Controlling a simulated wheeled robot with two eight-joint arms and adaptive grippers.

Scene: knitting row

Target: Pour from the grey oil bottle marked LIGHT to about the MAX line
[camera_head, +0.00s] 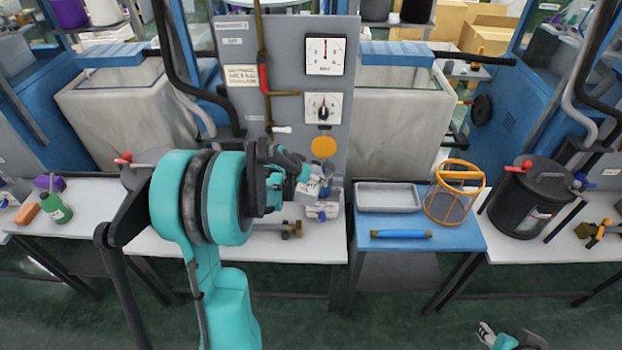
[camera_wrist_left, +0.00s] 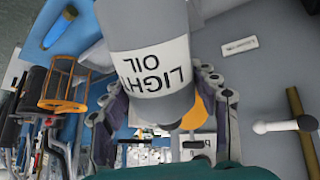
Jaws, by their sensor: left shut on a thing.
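The grey oil bottle (camera_wrist_left: 150,30) fills the top middle of the left wrist view. Its white label reads LIGHT OIL and appears upside down there. My left gripper (camera_wrist_left: 160,115) is shut on it, with a finger on each side. In the head view my left gripper (camera_head: 305,175) is in front of the grey control panel, above the white table; the bottle there is small and mostly hidden by the gripper. A small whitish box (camera_head: 322,210) is just below it. I cannot make out a MAX line or any oil flow. My right gripper (camera_head: 486,334) is at the bottom right, too small to read.
The control panel (camera_head: 228,100) has dials and an orange disc (camera_head: 323,146). A blue table (camera_head: 420,243) holds a grey tray (camera_head: 387,196), an orange basket (camera_head: 455,191) and a blue rod (camera_head: 400,234). A black pot (camera_head: 528,200) stands right; a green bottle (camera_head: 55,208) stands left.

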